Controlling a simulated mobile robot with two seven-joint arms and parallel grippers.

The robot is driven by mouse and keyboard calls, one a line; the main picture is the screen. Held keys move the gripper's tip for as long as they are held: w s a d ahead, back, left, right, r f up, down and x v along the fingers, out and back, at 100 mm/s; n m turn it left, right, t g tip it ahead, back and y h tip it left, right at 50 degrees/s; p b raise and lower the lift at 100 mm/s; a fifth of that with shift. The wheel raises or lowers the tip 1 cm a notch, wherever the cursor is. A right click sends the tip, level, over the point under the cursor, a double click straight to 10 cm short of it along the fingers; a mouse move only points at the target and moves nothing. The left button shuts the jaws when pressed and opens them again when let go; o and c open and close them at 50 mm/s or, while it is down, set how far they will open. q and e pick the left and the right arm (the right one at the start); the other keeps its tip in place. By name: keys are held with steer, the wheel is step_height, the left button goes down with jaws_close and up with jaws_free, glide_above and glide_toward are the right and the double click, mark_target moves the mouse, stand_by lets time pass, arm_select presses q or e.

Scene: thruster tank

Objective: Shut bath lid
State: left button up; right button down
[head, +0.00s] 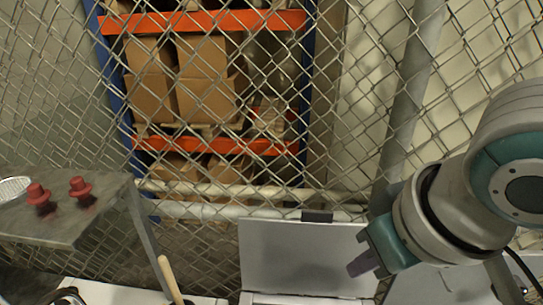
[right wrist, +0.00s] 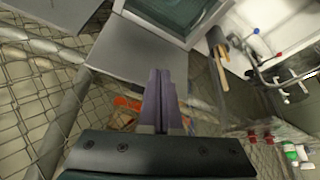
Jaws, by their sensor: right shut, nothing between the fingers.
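The bath lid (head: 300,257) is a grey panel standing raised at the bottom centre of the head view, with a dark handle (head: 317,216) on its top edge. My right gripper (head: 362,264) is beside the lid's right edge in that view; whether they touch I cannot tell. Its purple fingers (right wrist: 165,98) are shut and empty. The right wrist view shows the open bath (right wrist: 199,22) with a dark teal inside, and the lid (right wrist: 128,55) beside it, swung away from the opening. My left gripper is not in view.
A wire mesh fence (head: 355,110) stands behind the lid, with shelves of boxes (head: 150,100) beyond. A metal table (head: 75,235) with red knobs (head: 81,188) is at left. A wooden handle (head: 169,278) sticks up between. A flat grey panel (head: 440,285) lies at right.

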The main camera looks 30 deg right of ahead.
steer(key=w+d+f+m+h+b, duration=0.1)
steer(key=w+d+f+m+b, duration=0.1)
steer(key=w+d, duration=0.15)
steer(key=m+h+b, duration=0.2)
steer(key=m, duration=0.1)
glide_toward(346, 224)
steer(key=d, duration=0.1)
steer(key=shift+t, duration=0.4)
steer(key=x, duration=0.3)
steer(key=p+x, duration=0.1)
steer(key=x, duration=0.3)
steer(key=shift+w, duration=0.4)
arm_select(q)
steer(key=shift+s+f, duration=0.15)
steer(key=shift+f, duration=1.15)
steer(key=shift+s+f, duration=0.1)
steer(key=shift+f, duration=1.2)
arm_select(e)
steer(key=shift+w+d+f, duration=0.2)
steer(key=shift+w+f, duration=0.1)
steer(key=shift+f, duration=0.2)
